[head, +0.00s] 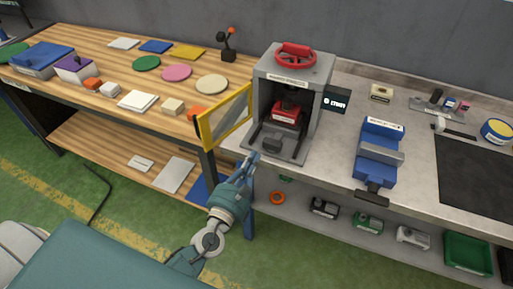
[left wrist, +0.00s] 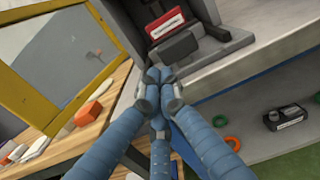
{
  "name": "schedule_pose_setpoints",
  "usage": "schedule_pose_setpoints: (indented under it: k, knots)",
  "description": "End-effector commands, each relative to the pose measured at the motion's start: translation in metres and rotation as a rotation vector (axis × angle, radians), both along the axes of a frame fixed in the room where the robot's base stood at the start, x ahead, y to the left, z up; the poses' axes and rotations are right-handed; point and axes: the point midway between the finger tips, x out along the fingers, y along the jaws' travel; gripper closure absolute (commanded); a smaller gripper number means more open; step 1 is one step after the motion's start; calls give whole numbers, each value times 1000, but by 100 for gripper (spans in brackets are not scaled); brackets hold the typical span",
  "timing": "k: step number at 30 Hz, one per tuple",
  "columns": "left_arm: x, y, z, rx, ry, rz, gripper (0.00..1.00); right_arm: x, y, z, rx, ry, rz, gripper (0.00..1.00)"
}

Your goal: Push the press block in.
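The grey press (head: 262,85) stands on the workbench with a red handwheel (head: 295,54) on top. Inside its open front sits a red block with a white label (head: 286,112). A dark grey block (head: 272,143) is in front of it, near the front of the press base; I cannot tell which is the press block. In the left wrist view the dark block (left wrist: 178,48) and red block (left wrist: 166,22) lie just beyond my fingertips. My left gripper (head: 253,157) is at the press's front edge, fingertips together and empty. Contact is unclear. My right gripper is out of view.
A yellow-framed door (head: 226,117) stands open left of the press, close to my left gripper. A blue vise (head: 378,150) is to the right. A wooden table (head: 110,75) with coloured discs and blocks is at left. A lower shelf (head: 335,226) holds small items.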

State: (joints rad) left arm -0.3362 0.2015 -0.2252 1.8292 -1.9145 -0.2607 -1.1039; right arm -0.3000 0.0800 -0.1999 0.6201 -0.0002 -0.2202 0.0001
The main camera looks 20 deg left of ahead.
Motion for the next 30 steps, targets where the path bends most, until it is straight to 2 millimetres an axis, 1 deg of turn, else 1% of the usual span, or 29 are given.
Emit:
schedule_pose_setpoints:
  k: [1,3,7,11,20,22,27,30]
  knots:
    - [9,0,3,0,-1,1,100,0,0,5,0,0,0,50]
    - [18,0,2,-1,0,1,100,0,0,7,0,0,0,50]
    - [28,-1,0,0,1,0,100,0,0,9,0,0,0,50]
    - [32,-1,0,-1,1,0,100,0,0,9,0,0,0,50]
    - [33,-1,-1,-2,1,0,100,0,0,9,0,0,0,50]
    - [40,-1,-1,-2,0,0,100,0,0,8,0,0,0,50]
    - [68,-2,0,-2,-1,1,100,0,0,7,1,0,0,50]
    - [76,-2,0,-2,-1,1,100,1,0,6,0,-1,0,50]
